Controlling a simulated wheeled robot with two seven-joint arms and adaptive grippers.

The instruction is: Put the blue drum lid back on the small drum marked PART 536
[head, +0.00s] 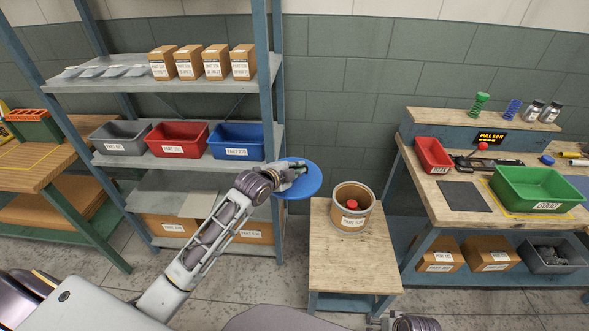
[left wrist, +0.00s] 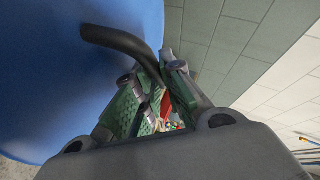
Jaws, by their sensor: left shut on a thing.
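The blue drum lid (head: 308,183) is a round disc held up in the air, left of the small drum. My left gripper (head: 291,170) is shut on its dark handle (left wrist: 125,42). In the left wrist view the lid (left wrist: 60,80) fills the left side, and the fingers (left wrist: 152,100) close around the handle. The small drum (head: 352,208) stands upright and open on a wooden-topped stand, with a red thing inside. Its white label is too small to read surely. My right wrist shows at the bottom edge; its gripper is mostly cut off.
The small stand (head: 350,260) has bare top in front of the drum. A shelf rack (head: 270,100) with boxes and bins is close behind my left arm. A workbench (head: 480,200) with a green bin (head: 535,190) and a red bin (head: 433,154) stands to the right.

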